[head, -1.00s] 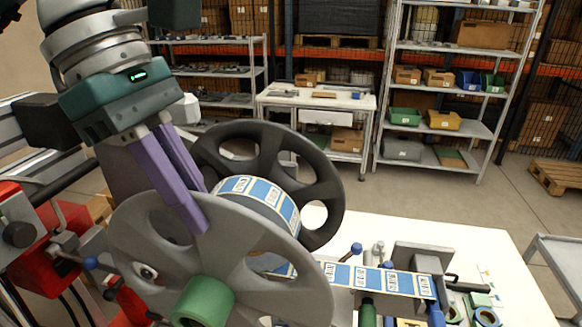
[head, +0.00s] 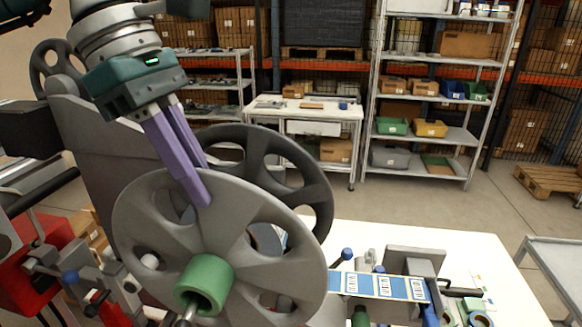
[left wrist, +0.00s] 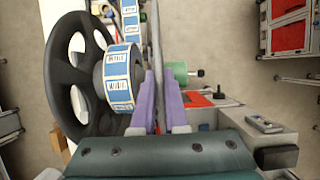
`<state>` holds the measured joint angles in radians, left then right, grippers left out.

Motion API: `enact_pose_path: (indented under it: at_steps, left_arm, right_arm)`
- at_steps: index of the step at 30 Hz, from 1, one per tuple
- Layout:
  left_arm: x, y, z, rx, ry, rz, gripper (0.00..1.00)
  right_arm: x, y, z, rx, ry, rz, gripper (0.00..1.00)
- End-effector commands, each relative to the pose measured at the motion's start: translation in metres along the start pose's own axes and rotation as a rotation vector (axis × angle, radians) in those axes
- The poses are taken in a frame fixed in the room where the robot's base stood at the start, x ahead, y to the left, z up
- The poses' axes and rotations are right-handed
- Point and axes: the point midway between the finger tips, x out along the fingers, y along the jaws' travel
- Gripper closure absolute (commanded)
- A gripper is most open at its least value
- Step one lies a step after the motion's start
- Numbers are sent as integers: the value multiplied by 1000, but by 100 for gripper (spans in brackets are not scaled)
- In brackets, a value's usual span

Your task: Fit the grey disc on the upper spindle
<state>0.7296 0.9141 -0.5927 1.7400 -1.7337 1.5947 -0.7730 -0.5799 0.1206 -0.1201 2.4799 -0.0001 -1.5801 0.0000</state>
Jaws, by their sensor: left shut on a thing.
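The grey disc (head: 265,225) with its green hub (head: 206,283) is in my left gripper (head: 198,196), whose purple fingers are shut on its upper rim. In the left wrist view the disc (left wrist: 157,45) is edge-on between the fingertips (left wrist: 160,82). A metal spindle end (head: 184,316) shows at the mouth of the hub, and its tip (left wrist: 196,73) pokes out of the hub in the left wrist view. Behind are the label roll (left wrist: 118,78) and the dark disc (head: 322,195), with a narrow gap to the grey disc. My right gripper is not in view.
A label strip (head: 378,285) runs right over the white table (head: 470,250). Red parts (head: 35,255) and metal fittings stand at the lower left. Another dark reel (head: 55,65) is at the upper left. Shelves are far behind.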

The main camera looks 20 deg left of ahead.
Motion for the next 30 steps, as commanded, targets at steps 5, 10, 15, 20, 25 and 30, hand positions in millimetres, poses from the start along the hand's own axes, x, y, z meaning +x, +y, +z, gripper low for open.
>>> enact_pose_path:
  at_steps: [5, 10, 15, 20, 25, 30]
  left_arm:
    - [0, 12, 0, 0, -2, 2, 100]
    - [-1, 15, 1, 1, -1, 1, 100]
    - [-1, 15, 1, 1, -1, 1, 100]
    - [0, 17, 1, 1, -2, 1, 100]
    - [0, 23, 1, 1, -3, 2, 100]
    - [-1, 25, 1, 1, -2, 2, 100]
  right_arm:
    - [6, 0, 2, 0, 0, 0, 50]
    - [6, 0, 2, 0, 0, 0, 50]
    - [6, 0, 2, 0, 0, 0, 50]
    - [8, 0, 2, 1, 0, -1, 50]
    - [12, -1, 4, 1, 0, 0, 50]
    - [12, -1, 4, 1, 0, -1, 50]
